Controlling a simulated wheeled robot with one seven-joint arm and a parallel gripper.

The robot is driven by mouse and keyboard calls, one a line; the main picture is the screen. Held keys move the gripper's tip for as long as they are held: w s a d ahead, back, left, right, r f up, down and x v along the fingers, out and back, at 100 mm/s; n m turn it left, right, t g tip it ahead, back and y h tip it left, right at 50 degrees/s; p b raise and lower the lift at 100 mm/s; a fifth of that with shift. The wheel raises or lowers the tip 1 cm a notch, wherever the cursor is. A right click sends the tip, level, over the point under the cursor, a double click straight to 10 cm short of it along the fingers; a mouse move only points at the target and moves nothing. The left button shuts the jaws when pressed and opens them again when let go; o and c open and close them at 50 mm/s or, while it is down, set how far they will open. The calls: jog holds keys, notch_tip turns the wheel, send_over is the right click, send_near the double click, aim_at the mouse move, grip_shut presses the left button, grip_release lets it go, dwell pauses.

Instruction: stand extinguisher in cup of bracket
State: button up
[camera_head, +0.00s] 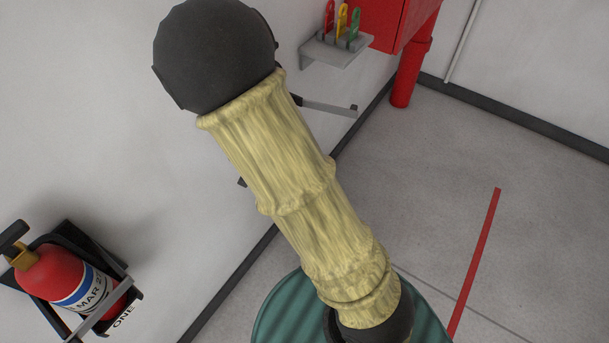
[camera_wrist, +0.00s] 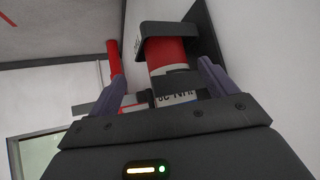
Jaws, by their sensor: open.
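In the wrist view a red extinguisher (camera_wrist: 166,54) with a white date label, upside down in the picture, is against the wall. Its far end goes into the black cup of a bracket (camera_wrist: 163,29), whose back plate is on the wall. My gripper (camera_wrist: 158,74) is open, with one finger on each side of the extinguisher. A gap shows beside the fingers; contact cannot be told. In the head view my sleeved arm hides the gripper and this extinguisher. A grey bracket arm (camera_head: 330,107) juts out beside my arm there.
Another red extinguisher (camera_head: 57,275), labelled "MAR", stands in a black bracket at lower left. A grey shelf (camera_head: 325,50) with coloured tags, a red cabinet (camera_head: 388,20) and a red pipe (camera_head: 409,72) are at the top. Floor right of the red line (camera_head: 475,260) is clear.

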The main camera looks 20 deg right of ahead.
jog(key=s+d+r+n+g+y, duration=0.1)
jog(key=s+d+r+n+g, duration=0.1)
jog(key=s, duration=0.7)
jog(key=s+d+r+n+g+y, duration=0.2)
jog(key=s+n+g, duration=0.1)
jog(key=s, duration=0.6)
jog(key=shift+d+r+g+y, duration=0.2)
jog(key=shift+d+g+y, duration=0.1)
jog(key=shift+g, duration=0.2)
jog(key=w+p+v, duration=0.2)
jog(key=p+v, duration=0.7)
jog(key=p, duration=0.1)
jog(key=shift+r, duration=0.55)
jog(key=shift+a, duration=0.1)
